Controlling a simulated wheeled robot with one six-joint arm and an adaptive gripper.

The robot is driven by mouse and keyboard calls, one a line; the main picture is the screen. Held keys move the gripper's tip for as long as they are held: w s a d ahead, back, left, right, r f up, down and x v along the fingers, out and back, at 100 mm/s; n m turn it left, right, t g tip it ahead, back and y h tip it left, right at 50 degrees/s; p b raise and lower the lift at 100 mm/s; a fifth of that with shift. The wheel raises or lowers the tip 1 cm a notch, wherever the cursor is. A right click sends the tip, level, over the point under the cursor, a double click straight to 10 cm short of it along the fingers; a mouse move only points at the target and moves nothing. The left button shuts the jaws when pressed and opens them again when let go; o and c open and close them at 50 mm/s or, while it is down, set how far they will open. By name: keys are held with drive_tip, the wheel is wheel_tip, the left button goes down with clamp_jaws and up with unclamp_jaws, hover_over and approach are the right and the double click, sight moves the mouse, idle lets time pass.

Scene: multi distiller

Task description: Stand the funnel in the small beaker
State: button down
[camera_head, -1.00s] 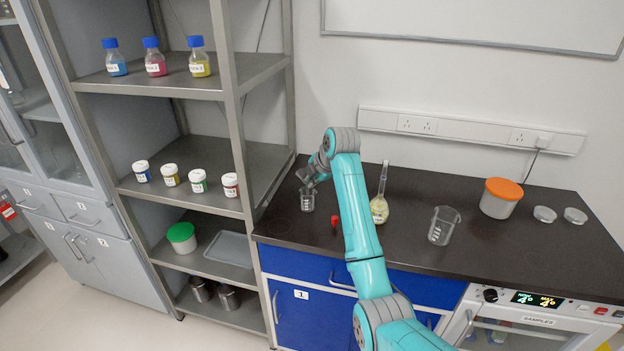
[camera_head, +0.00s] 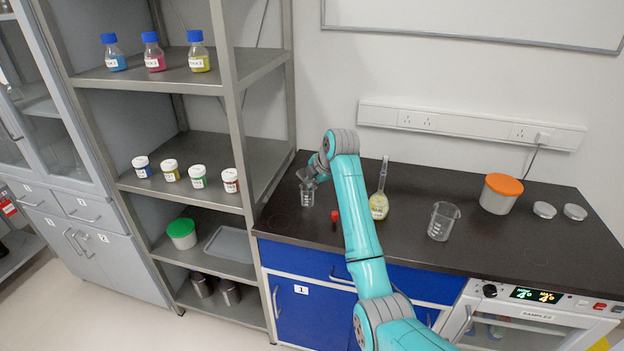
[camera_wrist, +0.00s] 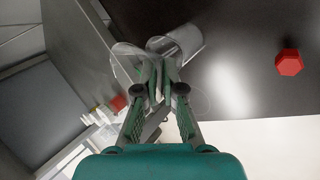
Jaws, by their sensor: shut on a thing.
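The small beaker (camera_head: 307,197) stands upright on the dark counter at its left end, just below my gripper (camera_head: 309,179). In the wrist view, my gripper (camera_wrist: 160,88) is shut on the clear glass funnel (camera_wrist: 126,62), whose wide mouth shows left of the fingers. The clear small beaker (camera_wrist: 183,42) shows just right of and beyond the fingertips. The funnel's stem is hidden by the fingers. I cannot tell whether the funnel touches the beaker or is inside it.
A red stopper (camera_head: 335,215) lies right of the small beaker. A flask with yellow contents (camera_head: 379,206), a larger beaker (camera_head: 443,221) and an orange-lidded tub (camera_head: 500,194) stand farther right. The metal shelf (camera_head: 238,150) is close on the left.

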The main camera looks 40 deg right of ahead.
drive_tip(key=shift+f, duration=0.65)
drive_tip(key=c, duration=1.2)
unclamp_jaws()
drive_tip(key=shift+f, duration=0.1)
drive_tip(key=v, duration=1.2)
drive_tip(key=shift+w, duration=0.1)
